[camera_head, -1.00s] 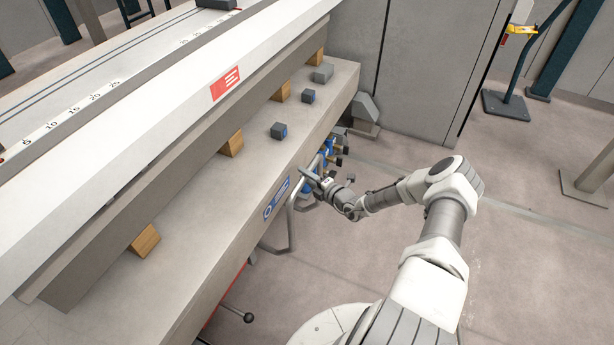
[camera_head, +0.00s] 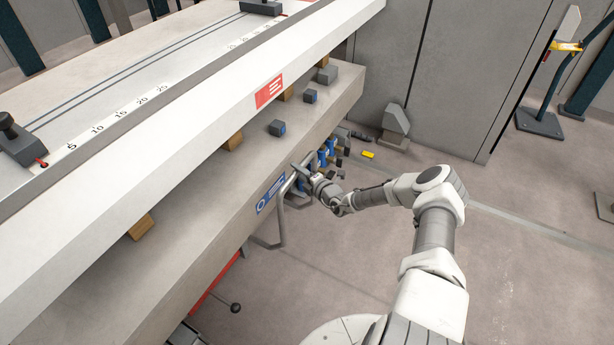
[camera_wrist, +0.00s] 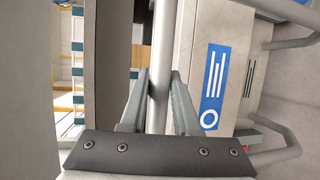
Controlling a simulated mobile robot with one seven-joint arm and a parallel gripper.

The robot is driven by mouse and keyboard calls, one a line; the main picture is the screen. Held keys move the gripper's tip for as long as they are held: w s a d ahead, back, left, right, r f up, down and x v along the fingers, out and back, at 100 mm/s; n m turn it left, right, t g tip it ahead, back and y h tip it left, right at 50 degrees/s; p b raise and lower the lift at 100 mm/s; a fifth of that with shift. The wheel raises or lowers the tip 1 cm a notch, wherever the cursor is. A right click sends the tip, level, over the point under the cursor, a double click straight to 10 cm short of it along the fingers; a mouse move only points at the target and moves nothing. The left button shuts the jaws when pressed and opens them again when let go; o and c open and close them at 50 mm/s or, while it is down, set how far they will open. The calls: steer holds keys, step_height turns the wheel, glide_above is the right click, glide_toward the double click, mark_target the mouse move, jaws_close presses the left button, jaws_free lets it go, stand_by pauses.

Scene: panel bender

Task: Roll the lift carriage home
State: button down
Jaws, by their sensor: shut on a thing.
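My gripper (camera_wrist: 160,88) is shut on a grey round handle bar (camera_wrist: 160,45), which runs up between its two fingers in the wrist view. In the head view my gripper (camera_head: 302,172) is at the side of the long grey bed, near its blue and white label (camera_head: 270,194). A bent grey tube handle (camera_head: 272,243) hangs below that label. The label also shows in the wrist view (camera_wrist: 213,85), right of the bar. I cannot tell which part is the lift carriage; much under the bed is hidden.
Blue fittings (camera_head: 325,154) sit just beyond my gripper. A black-knobbed lever (camera_head: 235,307) and a red part (camera_head: 213,284) stick out low at the bed's side. A yellow piece (camera_head: 368,155) lies near a grey cabinet (camera_head: 420,80).

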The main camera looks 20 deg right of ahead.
steer(key=shift+w+a+r, duration=0.1)
steer(key=shift+w+a, duration=0.55)
steer(key=shift+a, duration=0.15)
steer(key=c, duration=0.7)
jaws_free()
steer(key=shift+o, duration=0.2)
steer(key=p+v, duration=0.5)
steer(key=v, duration=1.2)
steer(key=shift+s+d, duration=0.1)
steer(key=shift+s, duration=0.05)
